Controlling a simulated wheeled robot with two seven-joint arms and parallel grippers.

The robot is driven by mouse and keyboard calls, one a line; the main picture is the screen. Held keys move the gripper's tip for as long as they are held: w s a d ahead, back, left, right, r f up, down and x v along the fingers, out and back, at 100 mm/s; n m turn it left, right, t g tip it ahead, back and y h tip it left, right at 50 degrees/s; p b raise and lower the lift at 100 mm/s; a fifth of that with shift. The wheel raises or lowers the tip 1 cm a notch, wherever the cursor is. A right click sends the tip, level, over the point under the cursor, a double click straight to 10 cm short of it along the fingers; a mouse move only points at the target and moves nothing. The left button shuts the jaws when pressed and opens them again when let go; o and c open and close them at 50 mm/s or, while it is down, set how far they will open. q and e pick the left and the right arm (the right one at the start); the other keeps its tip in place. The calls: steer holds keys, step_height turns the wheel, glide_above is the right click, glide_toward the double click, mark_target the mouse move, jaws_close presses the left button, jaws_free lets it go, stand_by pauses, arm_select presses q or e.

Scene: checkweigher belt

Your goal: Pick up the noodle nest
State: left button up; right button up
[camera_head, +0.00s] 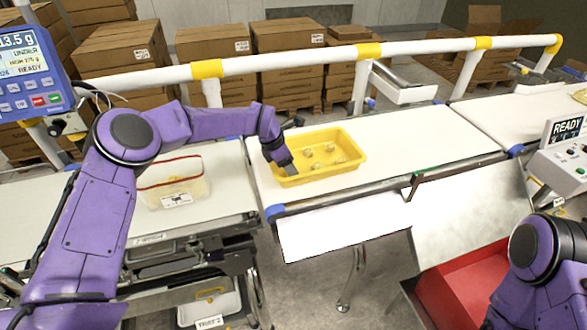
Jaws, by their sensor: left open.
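Several small pale lumps that look like noodle nests, one of them a noodle nest (308,153), lie spread on the floor of a yellow tray (347,143). The tray sits on the white belt in the middle of the view. My left gripper (288,168) is open at the tray's left end, pointing down. It is left of the visible nests, and it hides part of the tray. I cannot tell whether a nest lies between its fingers. My right arm shows at the lower right, but its gripper is out of view.
A clear container with a red rim (170,185) stands on the left belt. A white rail with yellow bands (207,69) runs behind the belts. A weight display (30,70) is at upper left, and a red bin (465,285) at lower right. The belt right of the tray is clear.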

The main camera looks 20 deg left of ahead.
arm_select(q)
steer(key=shift+x, duration=0.95)
steer(key=shift+a, duration=0.1)
steer(key=c, duration=0.7)
steer(key=shift+r, duration=0.1)
